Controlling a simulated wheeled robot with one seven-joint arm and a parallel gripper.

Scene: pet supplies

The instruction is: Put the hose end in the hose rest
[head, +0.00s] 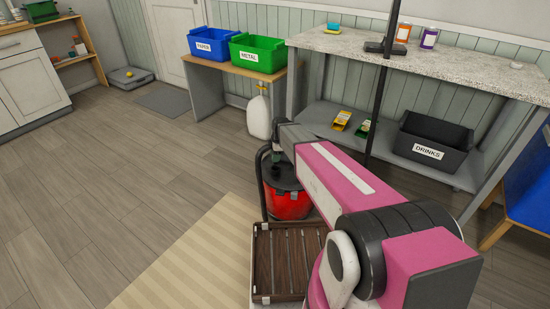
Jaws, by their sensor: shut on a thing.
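A black hose (261,185) rises beside a red tub-shaped unit with a black top (290,204) on the floor and bends over near its upper end. My gripper (276,158) is at the far end of my pink arm, above the unit's top. It is shut on the hose end, which is mostly hidden by the gripper and arm; a small green part shows there. I cannot clearly make out the hose rest in this view.
A slatted dark wooden tray (262,262) lies in front of the red unit. A white jug (259,117) stands behind it. A grey workbench (340,42) with a black drinks crate (405,148) is to the right. The left floor is open, with a striped mat (185,262).

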